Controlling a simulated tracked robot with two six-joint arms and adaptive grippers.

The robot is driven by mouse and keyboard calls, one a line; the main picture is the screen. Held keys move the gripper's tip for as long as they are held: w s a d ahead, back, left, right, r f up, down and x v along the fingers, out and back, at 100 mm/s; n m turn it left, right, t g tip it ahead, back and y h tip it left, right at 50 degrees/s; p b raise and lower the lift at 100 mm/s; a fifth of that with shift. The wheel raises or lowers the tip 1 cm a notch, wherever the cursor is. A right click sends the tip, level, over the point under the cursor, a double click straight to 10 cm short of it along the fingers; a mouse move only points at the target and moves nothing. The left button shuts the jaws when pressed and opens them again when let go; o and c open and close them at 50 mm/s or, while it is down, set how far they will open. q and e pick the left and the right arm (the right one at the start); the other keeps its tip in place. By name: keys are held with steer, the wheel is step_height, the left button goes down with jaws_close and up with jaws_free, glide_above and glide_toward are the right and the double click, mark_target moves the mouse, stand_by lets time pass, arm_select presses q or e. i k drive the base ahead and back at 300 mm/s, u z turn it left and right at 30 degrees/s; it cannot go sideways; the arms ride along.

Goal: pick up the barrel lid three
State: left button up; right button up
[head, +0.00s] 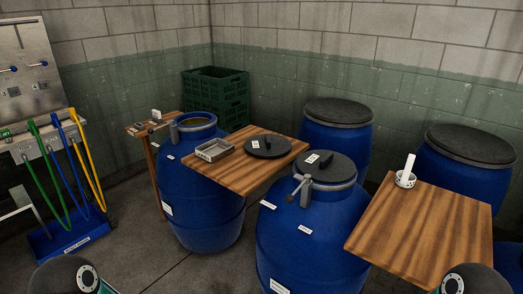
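Several round black barrel lids are in the head view. One lid with a small white label (268,147) lies flat on the middle wooden table. Another labelled lid (334,170) sits on the front blue barrel (310,237), at a clamp ring with a lever. Two more dark lids top the back barrel (338,112) and the right barrel (472,146). The label print is too small to read, so I cannot tell which lid is number three. Only rounded parts of my arms show at the bottom edge; neither gripper is in view.
The middle table (232,176) also holds a metal tray (214,150). An open blue barrel (203,199) stands at its left. The right table (425,232) bears a white cup with an upright white piece (406,179). Green crates (216,97) stand behind; coloured tools hang left.

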mark_target(266, 145)
steer(key=u, duration=0.5)
steer(key=k, duration=1.1)
steer(key=u, duration=0.9)
steer(key=i, duration=2.25)
steer(key=z, duration=0.8)
steer(key=i, duration=1.15)
steer(key=z, duration=0.85)
steer(key=k, duration=0.75)
steer(key=z, duration=0.2)
steer(key=i, duration=0.65)
